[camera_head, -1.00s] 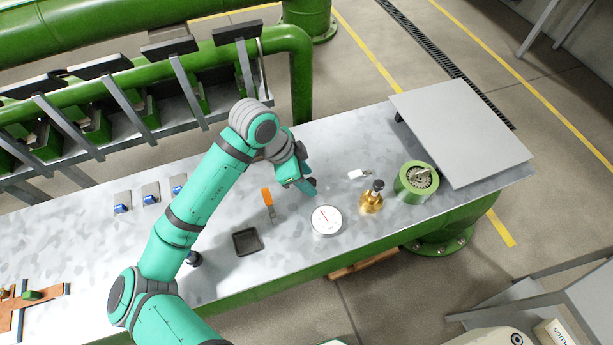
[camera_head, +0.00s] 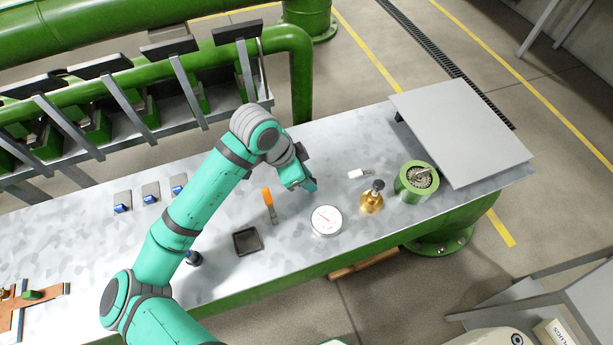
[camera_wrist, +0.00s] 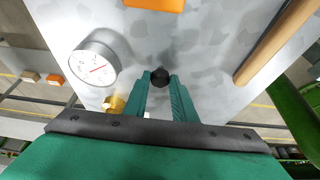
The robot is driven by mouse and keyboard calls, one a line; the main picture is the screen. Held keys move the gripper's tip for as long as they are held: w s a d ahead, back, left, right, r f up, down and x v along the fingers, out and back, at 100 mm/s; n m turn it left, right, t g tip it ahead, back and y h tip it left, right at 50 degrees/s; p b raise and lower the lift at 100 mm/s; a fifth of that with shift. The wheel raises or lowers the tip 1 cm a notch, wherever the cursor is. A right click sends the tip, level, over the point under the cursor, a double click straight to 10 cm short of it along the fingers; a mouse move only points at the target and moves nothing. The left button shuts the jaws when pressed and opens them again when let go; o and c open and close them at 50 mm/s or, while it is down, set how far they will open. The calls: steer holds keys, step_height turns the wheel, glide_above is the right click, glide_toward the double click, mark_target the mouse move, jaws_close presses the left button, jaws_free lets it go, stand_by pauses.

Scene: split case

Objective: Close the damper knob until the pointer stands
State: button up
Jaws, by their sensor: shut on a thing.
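A dark round knob (camera_wrist: 160,77) shows between the fingertips of my gripper (camera_wrist: 161,82) in the wrist view. My gripper is shut on it. In the head view my gripper (camera_head: 311,186) is low over the bench, and it hides the knob there. A round white dial gauge (camera_head: 326,220) with a red pointer stands beside the gripper, towards the front edge. The gauge also shows at left in the wrist view (camera_wrist: 95,68), its red pointer slanting across the face. I cannot read its scale.
An orange-handled tool (camera_head: 267,199) and a dark square tray (camera_head: 247,241) lie left of the gripper. A brass fitting with a black top (camera_head: 371,200), a small white item (camera_head: 360,173) and a green round housing (camera_head: 417,182) stand to the right. The metal bench (camera_head: 345,135) behind is clear.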

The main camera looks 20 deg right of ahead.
steer(key=n, duration=0.1)
steer(key=n+t, duration=0.1)
steer(key=n, duration=0.2)
steer(key=shift+s+t+y, duration=0.25)
steer(key=shift+t+y, duration=0.05)
steer(key=shift+t, duration=0.1)
steer(key=shift+s+d+n+t+y, duration=0.15)
steer(key=shift+n+t, duration=0.25)
steer(key=shift+n, duration=0.9)
steer(key=shift+d+n+t+y, duration=0.1)
steer(key=shift+n+t+y, duration=0.25)
steer(key=shift+n, duration=0.95)
steer(key=shift+r, duration=0.1)
steer(key=o, duration=1)
steer(key=shift+o, duration=0.2)
steer(key=v, duration=1)
steer(key=shift+a+r, duration=0.15)
steer(key=shift+r, duration=0.15)
